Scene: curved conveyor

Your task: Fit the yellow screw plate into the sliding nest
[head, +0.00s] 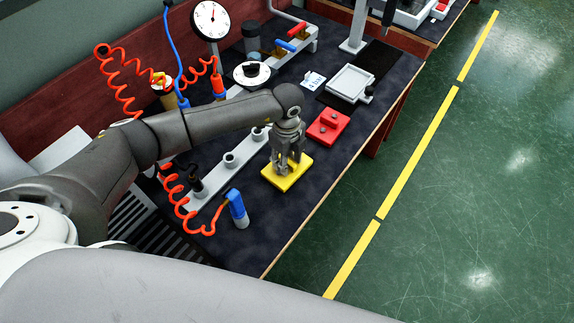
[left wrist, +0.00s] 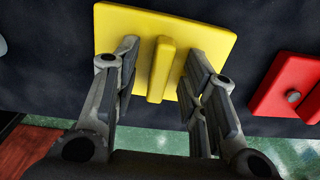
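The yellow screw plate (head: 281,181) lies flat on the dark bench top near its front edge. In the left wrist view the plate (left wrist: 215,42) has a raised yellow bar (left wrist: 161,70) in its middle. My left gripper (head: 289,168) is right over the plate, pointing down. Its two fingers (left wrist: 158,85) stand on either side of the bar, with a visible gap on each side. A light grey, shallow, framed fixture (head: 350,82) with a dark knob sits farther back; it looks like the sliding nest and appears empty. My right gripper is in neither view.
A red plate (head: 328,126) lies between the yellow plate and the grey fixture. A grey bar with posts (head: 212,178) and a blue tool (head: 238,209) on an orange coiled hose lie to the left. A dial gauge (head: 210,20) stands behind. The bench edge drops to green floor.

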